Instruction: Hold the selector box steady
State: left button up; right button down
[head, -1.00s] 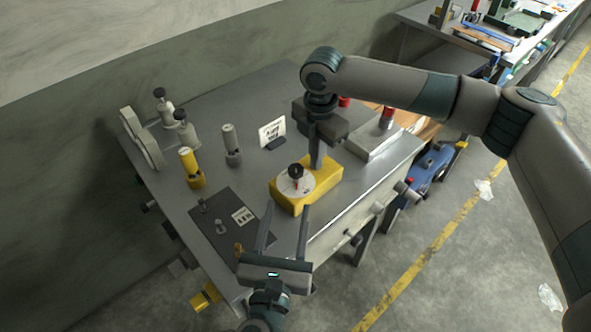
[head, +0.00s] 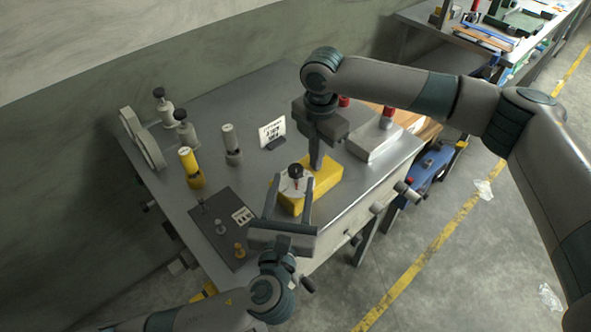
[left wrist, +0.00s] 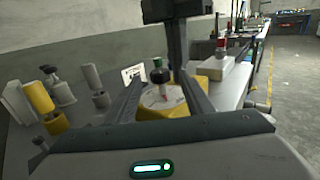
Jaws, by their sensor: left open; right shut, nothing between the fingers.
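The selector box is a yellow block (head: 325,180) on the metal bench, with a white dial plate (head: 291,189) and a black knob (head: 295,170) on top. My left gripper (head: 292,182) is open, its two fingers reaching to either side of the dial end; contact cannot be told. In the left wrist view the box (left wrist: 160,113) shows between the spread fingers (left wrist: 163,88). My right gripper (head: 316,166) is shut and empty, pointing down at the rear part of the box top. Whether it touches the box is unclear.
A dark plate (head: 218,232) with small knobs lies left of my left gripper. Yellow (head: 191,168) and grey (head: 231,145) cylinders stand further back, near a small sign (head: 272,133). A grey box with a red button (head: 374,142) stands to the right.

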aim_at(294, 177)
pick_arm(q)
jog(key=shift+w+d, duration=0.15)
jog(key=shift+w, duration=2.25)
jog(key=shift+c, duration=0.3)
jog(key=c, duration=1)
